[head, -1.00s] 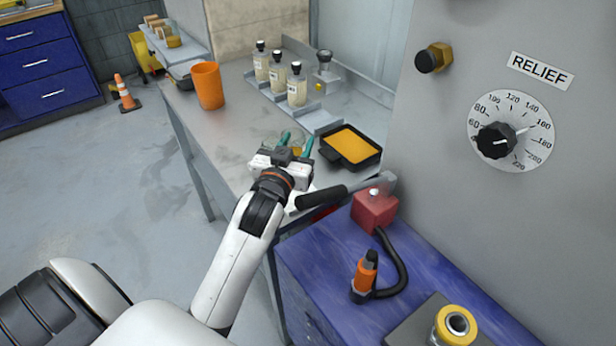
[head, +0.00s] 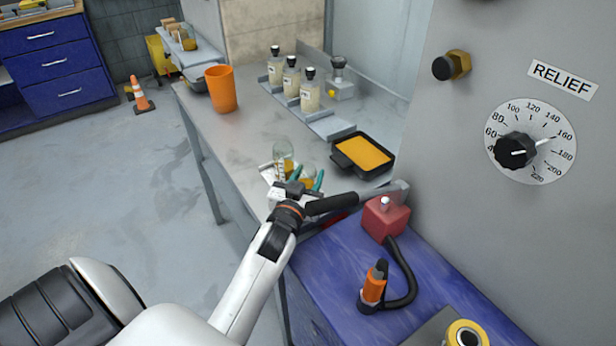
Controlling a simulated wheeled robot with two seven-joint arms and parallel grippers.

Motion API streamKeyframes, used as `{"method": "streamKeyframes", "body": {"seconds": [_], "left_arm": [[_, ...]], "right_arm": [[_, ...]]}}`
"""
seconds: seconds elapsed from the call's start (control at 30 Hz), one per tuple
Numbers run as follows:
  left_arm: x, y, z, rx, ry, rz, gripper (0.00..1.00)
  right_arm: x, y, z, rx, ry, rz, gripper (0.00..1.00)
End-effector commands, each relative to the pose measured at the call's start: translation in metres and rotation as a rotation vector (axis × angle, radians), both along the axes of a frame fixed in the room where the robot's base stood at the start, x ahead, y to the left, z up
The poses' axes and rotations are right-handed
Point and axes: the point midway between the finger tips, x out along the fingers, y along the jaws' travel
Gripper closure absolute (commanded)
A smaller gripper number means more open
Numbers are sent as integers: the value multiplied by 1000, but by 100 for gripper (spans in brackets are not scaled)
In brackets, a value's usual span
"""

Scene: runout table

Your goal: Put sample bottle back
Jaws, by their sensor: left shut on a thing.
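My left gripper (head: 299,184) has teal fingers and is at the near end of the grey bench, low over its top. It is shut on a small clear vessel with amber contents (head: 308,174), probably the sample bottle. The gripper hides much of it, and I see no cap. A clear glass vessel (head: 283,156) with a little amber liquid stands just beyond the fingers. Several bottle places are along the grey rack (head: 325,124) at the back; three pale bottles with black caps stand there, the nearest one (head: 310,92) at the right. My right gripper is not in view.
A black tray with amber contents (head: 362,155) lies right of the gripper. An orange cup (head: 221,89) stands at the bench's left edge. A black-handled tool (head: 332,204), a red block (head: 385,218) and an orange-black fitting (head: 373,286) are near my arm. The bench middle is clear.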

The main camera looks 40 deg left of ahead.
Motion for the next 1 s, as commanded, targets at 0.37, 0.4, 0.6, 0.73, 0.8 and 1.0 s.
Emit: {"method": "streamKeyframes", "body": {"seconds": [0.37,0.4,0.6,0.73,0.8,1.0], "left_arm": [[0,0,-2,0,0,0,38],[0,0,-2,0,0,0,38],[0,0,-1,0,0,0,38],[-6,-2,-1,-1,2,0,38],[-17,-5,-2,-2,3,0,38],[-59,-15,-2,-2,4,1,38]], "right_arm": [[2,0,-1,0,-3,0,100],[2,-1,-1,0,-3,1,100],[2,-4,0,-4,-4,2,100],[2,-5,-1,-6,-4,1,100],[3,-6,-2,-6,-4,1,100],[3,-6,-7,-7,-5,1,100]]}}
